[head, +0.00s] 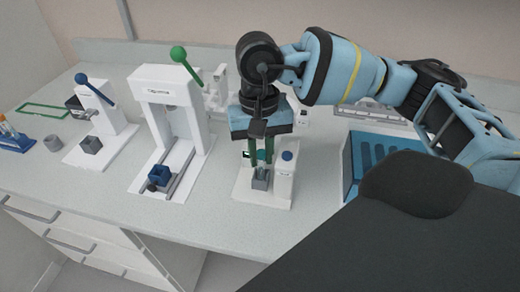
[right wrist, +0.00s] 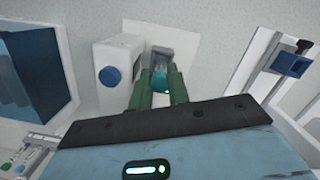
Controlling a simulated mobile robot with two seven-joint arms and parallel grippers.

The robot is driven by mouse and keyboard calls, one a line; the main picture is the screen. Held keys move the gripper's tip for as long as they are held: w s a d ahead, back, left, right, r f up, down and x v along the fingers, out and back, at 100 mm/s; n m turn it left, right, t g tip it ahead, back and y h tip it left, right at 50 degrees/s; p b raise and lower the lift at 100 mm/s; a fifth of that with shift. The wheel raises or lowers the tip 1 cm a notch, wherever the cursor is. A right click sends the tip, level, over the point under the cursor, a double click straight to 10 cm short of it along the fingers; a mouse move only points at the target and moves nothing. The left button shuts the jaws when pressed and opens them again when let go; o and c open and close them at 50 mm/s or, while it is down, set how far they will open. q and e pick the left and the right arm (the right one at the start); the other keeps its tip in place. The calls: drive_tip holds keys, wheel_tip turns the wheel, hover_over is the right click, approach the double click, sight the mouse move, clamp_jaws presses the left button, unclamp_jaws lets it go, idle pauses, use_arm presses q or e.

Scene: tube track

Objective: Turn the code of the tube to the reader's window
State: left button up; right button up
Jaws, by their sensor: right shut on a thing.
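The white reader (head: 284,180) with a blue button on top stands on a white base in the middle of the bench; it also shows in the right wrist view (right wrist: 112,50). A grey holder (head: 261,181) stands beside it. My right gripper (head: 261,161) points down over the holder, its green fingers shut on the tube (right wrist: 160,82), seen as a small teal piece between the fingertips. The tube appears upright at the holder; its lower part is hidden. I cannot make out its code or which way it faces. My left gripper is out of view.
Left of the reader stand a white press (head: 170,110) with a green-knobbed lever and a blue block on its rails, and a smaller device (head: 100,125) with a blue-knobbed lever. A blue tray (head: 349,170) lies to the right. The bench front is clear.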

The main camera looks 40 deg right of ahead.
drive_tip(key=shift+f, duration=0.2)
drive_tip(key=o, duration=0.9)
drive_tip(key=shift+a, duration=0.1)
wheel_tip(320, 180, up, 8)
drive_tip(key=w, duration=0.1)
drive_tip(key=shift+d, duration=0.2)
idle(0.4)
drive_tip(key=shift+f, duration=0.1)
idle(0.4)
